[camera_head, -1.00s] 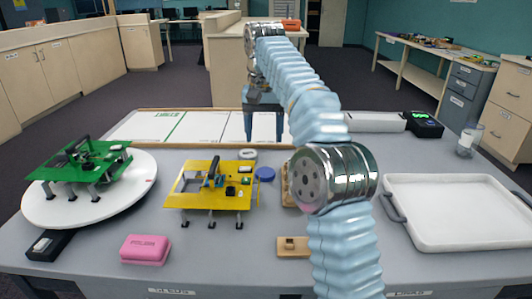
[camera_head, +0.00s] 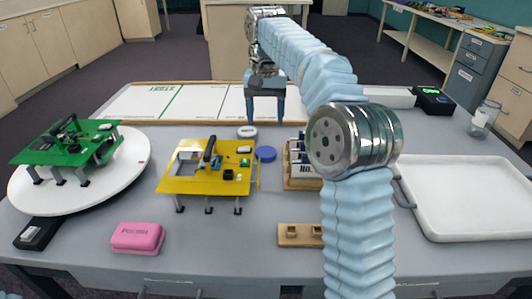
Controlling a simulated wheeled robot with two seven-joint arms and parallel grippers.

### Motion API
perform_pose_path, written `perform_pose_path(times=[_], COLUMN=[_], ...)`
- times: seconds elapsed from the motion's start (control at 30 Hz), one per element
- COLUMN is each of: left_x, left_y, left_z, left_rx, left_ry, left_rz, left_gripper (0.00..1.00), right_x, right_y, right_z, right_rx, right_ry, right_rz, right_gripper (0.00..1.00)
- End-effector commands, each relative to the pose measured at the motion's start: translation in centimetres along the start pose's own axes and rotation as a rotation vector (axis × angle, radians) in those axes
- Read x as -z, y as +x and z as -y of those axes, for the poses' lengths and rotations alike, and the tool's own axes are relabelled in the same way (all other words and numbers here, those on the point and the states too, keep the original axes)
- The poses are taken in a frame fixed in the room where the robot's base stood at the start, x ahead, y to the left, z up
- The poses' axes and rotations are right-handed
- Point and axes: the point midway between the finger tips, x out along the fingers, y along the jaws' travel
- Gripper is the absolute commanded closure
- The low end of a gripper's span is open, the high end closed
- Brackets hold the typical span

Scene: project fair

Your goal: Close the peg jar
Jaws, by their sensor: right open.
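A clear jar (camera_head: 484,118) stands upright at the far right of the table, with pale contents too small to tell; no lid shows on it. A flat blue disc (camera_head: 265,153), which looks like a lid, lies on the table right of the yellow board. My right gripper (camera_head: 266,120) is open and empty, fingers pointing down, over the back edge of the table beyond the blue disc. It is far left of the jar. My right arm crosses the middle of the view and partly hides the table. My left gripper is not in view.
A yellow board on legs (camera_head: 185,185) stands mid-table; a green board (camera_head: 95,148) sits on a white turntable (camera_head: 125,185). A pink block (camera_head: 137,238), a wooden rack (camera_head: 298,183), a small wooden block (camera_head: 290,236), a white tray (camera_head: 470,228) and a black device (camera_head: 433,102) surround the arm.

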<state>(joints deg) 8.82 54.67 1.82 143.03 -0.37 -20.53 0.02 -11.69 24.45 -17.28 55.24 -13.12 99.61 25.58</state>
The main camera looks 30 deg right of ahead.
Motion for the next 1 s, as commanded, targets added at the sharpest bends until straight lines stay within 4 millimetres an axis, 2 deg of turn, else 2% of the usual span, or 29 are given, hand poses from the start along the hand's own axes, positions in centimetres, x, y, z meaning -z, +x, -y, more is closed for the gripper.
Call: perform_pose_path(times=[0.1,0.2,0.63,1.0], left_x=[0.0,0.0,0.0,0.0], left_y=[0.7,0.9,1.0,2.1], left_z=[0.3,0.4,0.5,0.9], left_rx=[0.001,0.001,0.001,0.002], left_ry=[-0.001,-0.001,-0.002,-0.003], left_rz=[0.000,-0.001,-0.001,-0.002], left_gripper=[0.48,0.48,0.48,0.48], right_x=[-0.1,-0.1,-0.1,-0.8], right_y=[2.5,3.5,4.1,8.8], right_z=[0.0,0.0,0.0,-0.2], right_rx=[-0.001,0.000,0.000,0.000], right_ry=[-0.001,-0.001,0.000,0.000], right_rz=[0.002,0.001,0.000,0.000], right_gripper=[0.34,0.34,0.34,0.34])
